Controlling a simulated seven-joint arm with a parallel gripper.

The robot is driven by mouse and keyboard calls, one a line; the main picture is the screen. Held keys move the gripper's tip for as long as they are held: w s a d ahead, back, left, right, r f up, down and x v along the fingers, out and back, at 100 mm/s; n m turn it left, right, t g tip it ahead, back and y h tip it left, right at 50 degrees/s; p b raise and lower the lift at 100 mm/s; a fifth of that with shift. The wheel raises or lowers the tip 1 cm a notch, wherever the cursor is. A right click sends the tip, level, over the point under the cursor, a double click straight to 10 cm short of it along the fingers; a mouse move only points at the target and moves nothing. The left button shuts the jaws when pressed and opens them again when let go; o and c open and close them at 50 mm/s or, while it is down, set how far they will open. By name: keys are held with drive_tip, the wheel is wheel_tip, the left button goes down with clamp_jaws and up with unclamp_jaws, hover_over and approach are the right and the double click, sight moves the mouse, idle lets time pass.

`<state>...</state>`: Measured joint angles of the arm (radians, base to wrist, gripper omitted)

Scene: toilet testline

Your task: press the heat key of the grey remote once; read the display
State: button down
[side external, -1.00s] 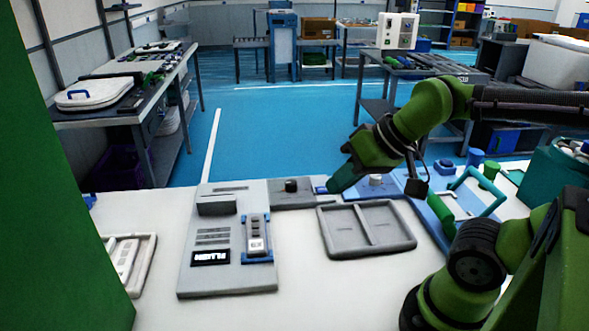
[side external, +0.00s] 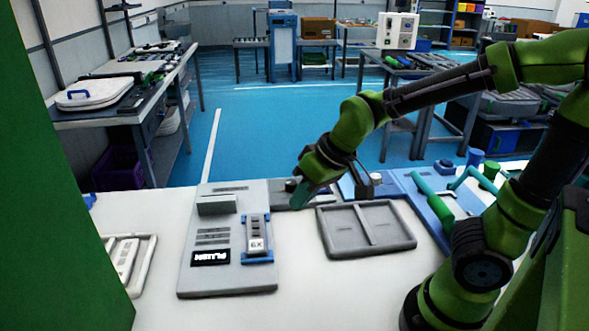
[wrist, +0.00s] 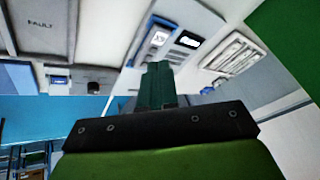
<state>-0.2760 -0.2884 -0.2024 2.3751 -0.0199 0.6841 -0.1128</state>
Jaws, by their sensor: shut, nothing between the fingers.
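The grey remote (side external: 256,231) sits upright in a blue holder on a light grey panel (side external: 226,279). It has a small white patch with dark marks near its lower end; I cannot read its keys.
A grey two-compartment tray (side external: 365,246) lies right of the panel, marked "FAULT" in the wrist view. A small dark-knobbed unit stands behind, partly hidden by my gripper. A white tray (side external: 148,273) with pale parts is at left. A green wall blocks the far left.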

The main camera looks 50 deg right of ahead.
drive_tip(key=w+d+f+n+t+h, duration=0.15)
drive_tip(key=w+f+n, duration=0.4)
drive_tip(key=w, duration=0.55)
wheel_tip(320, 180, up, 2)
drive_tip(key=n+t, duration=0.3)
drive_tip(key=n, duration=0.1)
hover_over(255, 219)
drive_tip(key=shift+s+r+g+h, duration=0.15)
drive_tip(key=shift+s+g+h, duration=0.1)
drive_tip(key=shift+s+h, duration=0.2)
drive_tip(key=shift+f, duration=4.45)
drive_tip(key=shift+f, duration=0.1)
drive_tip(key=shift+f, duration=0.3)
